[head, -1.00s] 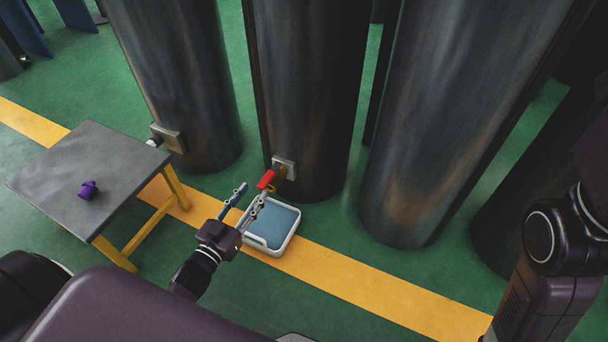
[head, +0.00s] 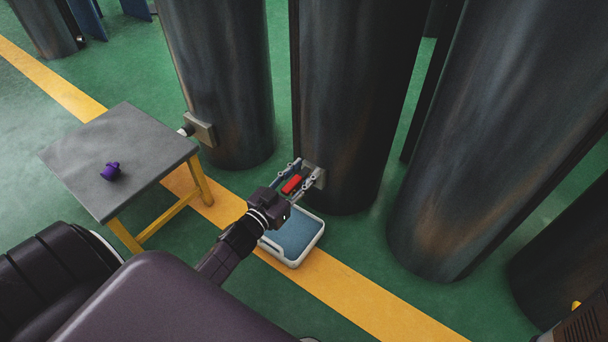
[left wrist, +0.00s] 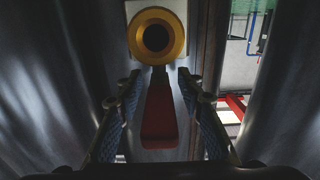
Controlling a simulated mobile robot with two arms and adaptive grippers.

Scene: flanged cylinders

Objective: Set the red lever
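The red lever (head: 291,184) is on a fitting low on the middle dark cylinder (head: 352,110). In the left wrist view the red lever (left wrist: 159,112) hangs below a round yellow ring (left wrist: 157,36) with a dark centre. My left gripper (head: 303,175) is open, with one finger on each side of the lever. In the left wrist view its fingers (left wrist: 157,92) show gaps to the lever on both sides. The fingertips reach close to the fitting's plate (head: 317,175). My right gripper is not in view.
A white tray with a blue inside (head: 316,238) lies on the floor below the lever. A grey table (head: 75,155) with yellow legs holds a purple object (head: 110,171). Another fitting (head: 202,130) is on the left cylinder. Other large cylinders stand to the right.

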